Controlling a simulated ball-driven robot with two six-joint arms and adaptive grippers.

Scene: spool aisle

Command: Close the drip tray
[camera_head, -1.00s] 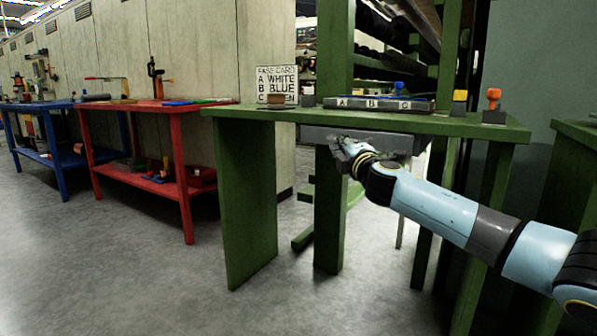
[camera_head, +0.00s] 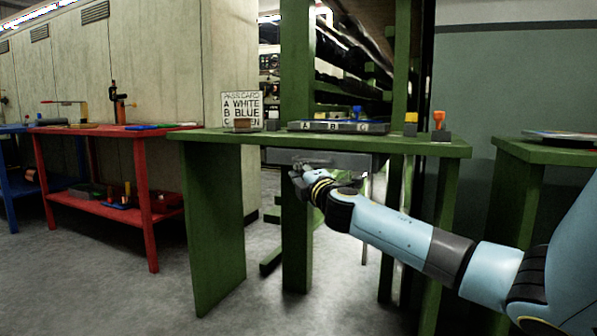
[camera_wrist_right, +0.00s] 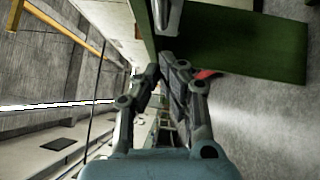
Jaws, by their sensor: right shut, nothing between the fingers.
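The drip tray (camera_head: 345,161) is a flat grey drawer under the top of the green bench (camera_head: 430,147). Its long front face shows below the bench edge. I cannot tell exactly how far it stands out. My right gripper (camera_head: 299,170) is at the left part of the tray's front, shut and empty, and covers some of it. Whether it touches is unclear. In the right wrist view the shut fingers (camera_wrist_right: 163,68) point toward a green panel edge and a short grey bar (camera_wrist_right: 168,15), perhaps the tray's handle. My left gripper is not in view.
On the bench top stand a sign card (camera_head: 241,106), a tray marked A, B, C (camera_head: 338,127) and an orange-topped item (camera_head: 439,122). A red bench (camera_head: 150,205) stands at left, another green bench (camera_head: 545,150) at right. The floor in front is clear.

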